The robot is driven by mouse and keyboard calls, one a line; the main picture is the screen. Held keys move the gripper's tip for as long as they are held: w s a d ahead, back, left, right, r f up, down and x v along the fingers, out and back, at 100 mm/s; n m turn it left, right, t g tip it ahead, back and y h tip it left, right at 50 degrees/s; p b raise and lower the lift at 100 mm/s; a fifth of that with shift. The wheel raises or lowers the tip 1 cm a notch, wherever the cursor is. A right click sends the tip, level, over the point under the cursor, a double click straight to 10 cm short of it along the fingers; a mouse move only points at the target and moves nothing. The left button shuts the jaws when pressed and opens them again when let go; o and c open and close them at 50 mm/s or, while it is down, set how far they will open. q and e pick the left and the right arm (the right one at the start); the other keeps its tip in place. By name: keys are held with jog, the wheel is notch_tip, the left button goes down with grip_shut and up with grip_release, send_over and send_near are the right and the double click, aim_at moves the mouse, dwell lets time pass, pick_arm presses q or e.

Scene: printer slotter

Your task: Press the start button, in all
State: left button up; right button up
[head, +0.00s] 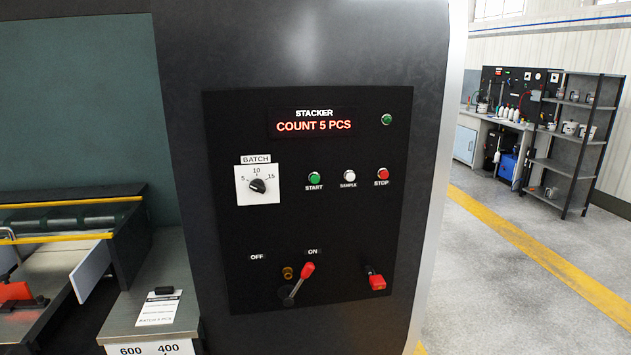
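The green start button (314,177) sits on a black control panel (225,120), above the label "START". A white sample button (349,175) and a red stop button (383,174) are to its right. The display (314,126) under the word "STACKER" reads "COUNT 5 PCS". A green lamp (386,119) is at the panel's upper right. The batch knob (258,185) is left of the start button. A red-tipped lever (307,270) leans toward "ON". Neither of my grippers is in view.
A red switch (377,282) is at the panel's lower right. A steel ledge (190,280) with a batch card (160,308) is at the lower left. Shelves (580,140) stand far right. The grey floor right of the machine is clear.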

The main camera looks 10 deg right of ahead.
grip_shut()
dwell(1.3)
